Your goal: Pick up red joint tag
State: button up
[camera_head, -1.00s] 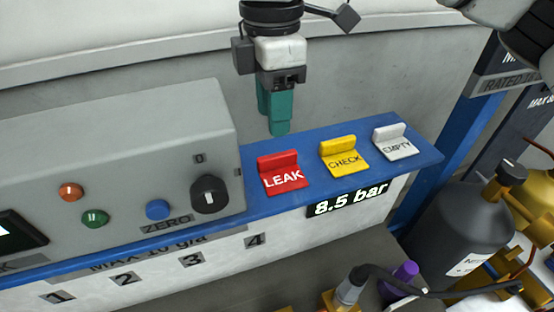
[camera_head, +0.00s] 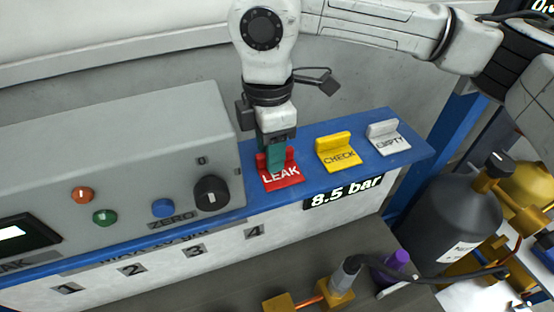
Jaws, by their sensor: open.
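The red tag (camera_head: 282,180), lettered LEAK, lies on the blue shelf (camera_head: 236,211) with its raised red grip at the back. My gripper (camera_head: 276,163) points down with its teal fingers at this grip, and red shows on both sides of the fingers. The fingers cover the middle of the grip. I cannot tell whether they touch it. The gripper is open.
A yellow CHECK tag (camera_head: 338,152) and a white EMPTY tag (camera_head: 386,138) stand to the right on the shelf. A grey control box (camera_head: 120,150) with knobs and buttons is close on the left. A dark bottle (camera_head: 452,225) stands lower right.

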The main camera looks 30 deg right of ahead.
grip_shut()
dwell(0.4)
